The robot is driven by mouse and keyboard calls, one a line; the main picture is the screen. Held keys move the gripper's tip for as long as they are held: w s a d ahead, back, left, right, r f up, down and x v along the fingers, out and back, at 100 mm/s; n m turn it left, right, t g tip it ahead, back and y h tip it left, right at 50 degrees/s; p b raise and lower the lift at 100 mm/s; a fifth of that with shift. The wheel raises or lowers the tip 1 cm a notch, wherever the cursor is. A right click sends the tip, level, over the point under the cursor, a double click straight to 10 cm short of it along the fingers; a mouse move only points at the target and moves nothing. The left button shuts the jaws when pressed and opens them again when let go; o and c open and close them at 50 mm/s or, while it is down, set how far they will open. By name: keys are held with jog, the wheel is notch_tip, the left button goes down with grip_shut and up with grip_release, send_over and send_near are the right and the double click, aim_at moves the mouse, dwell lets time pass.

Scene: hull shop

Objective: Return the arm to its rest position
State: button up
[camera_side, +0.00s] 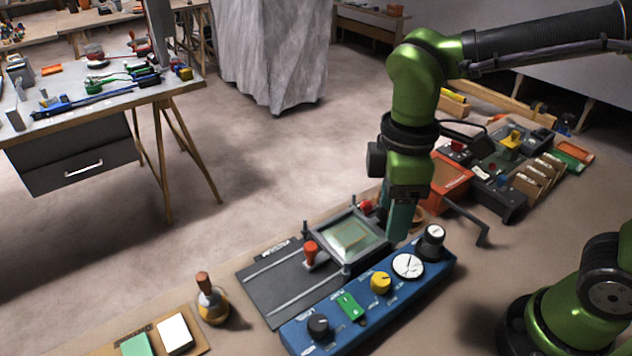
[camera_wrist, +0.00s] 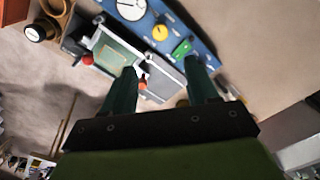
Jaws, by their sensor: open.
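My gripper (camera_side: 399,232) hangs pointing down above the workbench, just behind the blue control panel (camera_side: 362,318) and beside the framed glass plate (camera_side: 352,240). In the wrist view the two dark green fingers of my gripper (camera_wrist: 160,68) are spread apart with nothing held between them. Beyond them lie the blue panel (camera_wrist: 172,22) and the grey slide bed with a red knob (camera_wrist: 142,84). In the side view the fingers overlap, and their exact height above the bench cannot be told.
The panel carries a white dial (camera_side: 408,266), a yellow knob (camera_side: 381,283) and a green switch (camera_side: 350,306). A wooden-handled bottle (camera_side: 212,303) stands at front left.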

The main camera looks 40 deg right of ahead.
jog(key=shift+r, duration=0.8)
jog(key=s+d+r+m+t+y, duration=0.1)
jog(key=s+d+r+m+t, duration=0.1)
jog(key=d+m+t, duration=0.5)
jog(key=d+m, duration=0.6)
jog(key=m, duration=0.1)
jog(key=shift+y, duration=0.4)
